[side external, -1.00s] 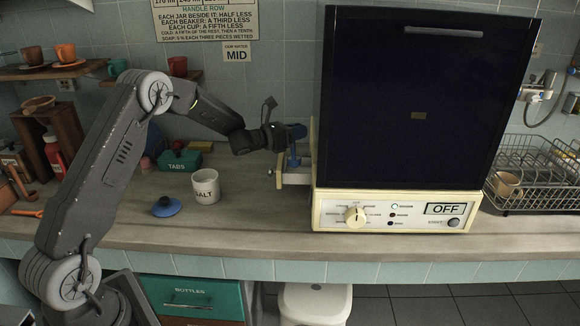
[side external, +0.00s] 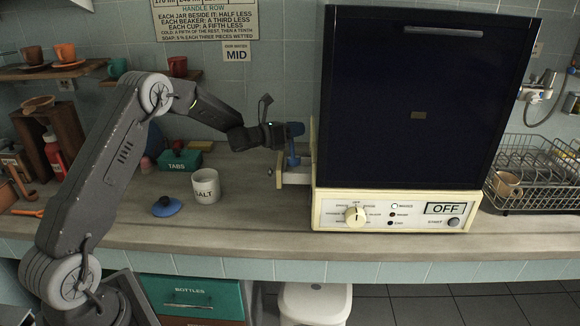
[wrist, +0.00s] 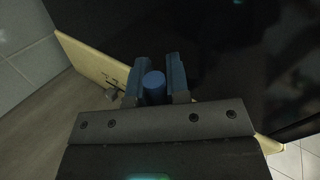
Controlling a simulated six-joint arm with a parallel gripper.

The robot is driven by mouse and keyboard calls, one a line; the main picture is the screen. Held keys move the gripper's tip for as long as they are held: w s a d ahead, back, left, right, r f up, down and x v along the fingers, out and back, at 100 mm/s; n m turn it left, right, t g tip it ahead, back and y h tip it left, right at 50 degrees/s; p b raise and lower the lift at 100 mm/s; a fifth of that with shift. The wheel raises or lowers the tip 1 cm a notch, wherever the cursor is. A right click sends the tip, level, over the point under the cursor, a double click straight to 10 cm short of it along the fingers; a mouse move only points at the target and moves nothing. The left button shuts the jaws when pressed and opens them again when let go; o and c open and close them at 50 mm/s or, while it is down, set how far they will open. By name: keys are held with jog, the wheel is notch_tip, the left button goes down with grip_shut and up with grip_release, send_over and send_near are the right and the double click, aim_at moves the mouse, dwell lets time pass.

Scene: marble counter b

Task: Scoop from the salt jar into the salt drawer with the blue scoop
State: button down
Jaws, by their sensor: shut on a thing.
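My gripper (side external: 293,130) is shut on the blue scoop (side external: 293,157), just left of the dishwasher-like machine. In the wrist view the round blue handle end (wrist: 154,84) sits between my two blue fingers. The scoop hangs down over a pale drawer (side external: 294,178) that sticks out from the machine's left side. The scoop's bowl and what is in it cannot be made out. The white salt jar (side external: 206,187) stands open on the counter to the left, marked "SALT". Its blue lid (side external: 166,206) lies beside it.
The big machine (side external: 418,100) with a dark door and an "OFF" panel stands right of my gripper. A green "TABS" box (side external: 179,160) and a sponge (side external: 200,146) lie behind the jar. A dish rack (side external: 530,178) is at the right. The counter front is clear.

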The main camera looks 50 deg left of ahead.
jog(key=shift+w+a+f+n, duration=0.1)
jog(key=shift+w+a+n, duration=0.1)
jog(key=shift+a+n, duration=0.5)
jog(key=shift+w+a+n, duration=0.25)
jog(key=shift+a+n, duration=0.35)
jog(key=shift+n, duration=0.1)
jog(key=shift+w+a+f+n, duration=0.1)
jog(key=shift+w+a+n, duration=0.1)
jog(key=shift+a+n, duration=0.5)
dwell(0.6)
jog(key=shift+w+a+f+n+p, duration=0.2)
jog(key=shift+a+n, duration=0.25)
jog(key=shift+n, duration=0.15)
jog(key=shift+w+a+f+n+p, duration=0.15)
jog(key=shift+a+n, duration=0.25)
jog(key=shift+n, duration=0.2)
dwell(1.1)
jog(key=shift+w+a+f+n+g+p, duration=0.15)
jog(key=shift+a+f+n, duration=0.1)
jog(key=shift+a+n, duration=0.25)
jog(key=shift+w+a+f+n+g+p, duration=0.15)
jog(key=shift+a+f+n, duration=0.15)
jog(key=shift+n, duration=0.4)
dwell(1.8)
